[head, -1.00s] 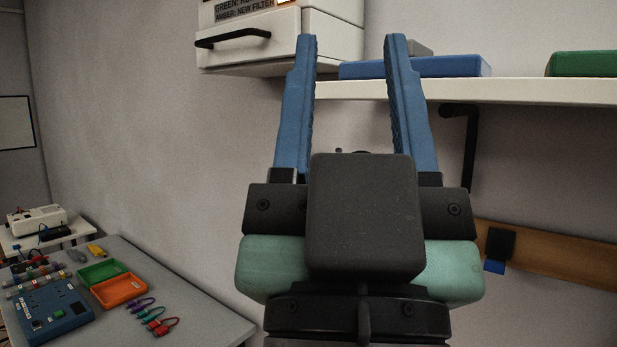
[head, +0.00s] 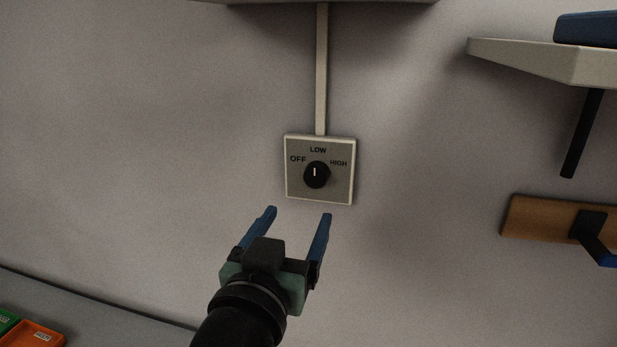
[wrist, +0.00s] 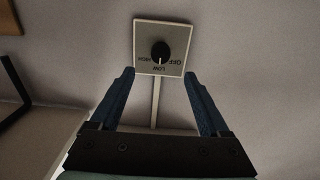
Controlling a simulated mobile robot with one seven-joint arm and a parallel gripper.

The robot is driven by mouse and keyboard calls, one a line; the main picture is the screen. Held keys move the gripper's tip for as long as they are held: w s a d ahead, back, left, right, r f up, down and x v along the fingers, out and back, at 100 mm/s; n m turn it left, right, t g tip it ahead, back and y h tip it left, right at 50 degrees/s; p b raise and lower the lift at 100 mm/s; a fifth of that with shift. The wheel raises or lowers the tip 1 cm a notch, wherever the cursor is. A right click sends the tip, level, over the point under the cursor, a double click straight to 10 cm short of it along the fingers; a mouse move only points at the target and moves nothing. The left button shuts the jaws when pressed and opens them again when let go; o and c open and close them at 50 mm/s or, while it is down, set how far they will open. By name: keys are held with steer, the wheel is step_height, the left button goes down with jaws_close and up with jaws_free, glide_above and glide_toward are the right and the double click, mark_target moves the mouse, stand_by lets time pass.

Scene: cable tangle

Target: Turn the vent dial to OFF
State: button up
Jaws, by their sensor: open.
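The vent dial (head: 316,175) is a round black knob on a square pale wall plate (head: 297,192). The plate is marked OFF at left, LOW at top and HIGH at right. The knob's white mark points straight up, toward LOW. My gripper (head: 299,212) is open and empty, just below the plate and apart from the knob. In the wrist view the plate shows upside down, with the knob (wrist: 161,51) beyond and between my open fingers (wrist: 161,75).
A pale conduit (head: 321,80) runs up the wall from the plate. A shelf (head: 520,60) on a black bracket and a wooden rail (head: 540,220) with a dark hook are at right. A table (head: 110,310) with an orange tray (head: 35,335) is at lower left. The wall around the dial is clear.

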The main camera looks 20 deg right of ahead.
mark_target(314, 180)
steer(key=p+x, duration=0.3)
steer(key=x, duration=0.8)
steer(key=shift+r, duration=0.15)
steer(key=shift+c, duration=0.3)
jaws_close()
